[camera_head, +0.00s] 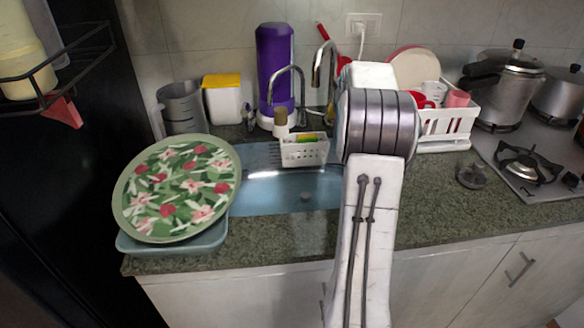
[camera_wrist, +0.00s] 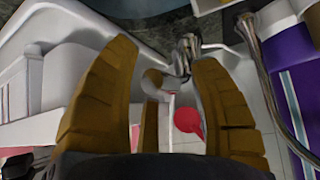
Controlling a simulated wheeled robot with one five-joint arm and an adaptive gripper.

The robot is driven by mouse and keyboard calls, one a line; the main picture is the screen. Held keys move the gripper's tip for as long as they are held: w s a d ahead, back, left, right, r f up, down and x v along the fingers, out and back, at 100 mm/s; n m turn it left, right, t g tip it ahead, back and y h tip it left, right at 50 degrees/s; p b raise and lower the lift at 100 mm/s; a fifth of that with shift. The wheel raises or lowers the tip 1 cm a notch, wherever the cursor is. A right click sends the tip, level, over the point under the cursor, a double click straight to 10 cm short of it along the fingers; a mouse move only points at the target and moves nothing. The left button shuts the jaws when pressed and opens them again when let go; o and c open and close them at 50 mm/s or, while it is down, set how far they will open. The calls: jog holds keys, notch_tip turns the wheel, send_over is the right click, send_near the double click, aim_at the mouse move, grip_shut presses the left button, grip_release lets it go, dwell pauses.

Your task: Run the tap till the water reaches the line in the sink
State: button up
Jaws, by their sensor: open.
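The sink (camera_head: 290,198) is set in the counter in the head view. Its basin looks bluish; I cannot make out a line or tell the water level. A chrome tap (camera_head: 322,62) curves up behind the sink, partly hidden by my arm. I see no clear stream from it. My gripper (camera_wrist: 165,58) shows in the wrist view, brown fingers spread and empty. A shiny metal fitting (camera_wrist: 187,52) lies beyond and between the fingertips; I cannot tell if they touch. A curved chrome pipe (camera_wrist: 268,85) is right of the fingers. My arm hides the gripper in the head view.
A floral plate (camera_head: 178,187) stands left of the sink. A white caddy (camera_head: 304,152) sits at its back edge. A purple dispenser (camera_head: 274,70) with a thin spout stands behind. A white dish rack (camera_head: 447,130) and stove (camera_head: 530,160) are right. The right front counter is clear.

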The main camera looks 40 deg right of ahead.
jog(key=shift+r, duration=0.15)
jog(key=shift+v, duration=3.4)
jog(key=shift+s+a, duration=0.1)
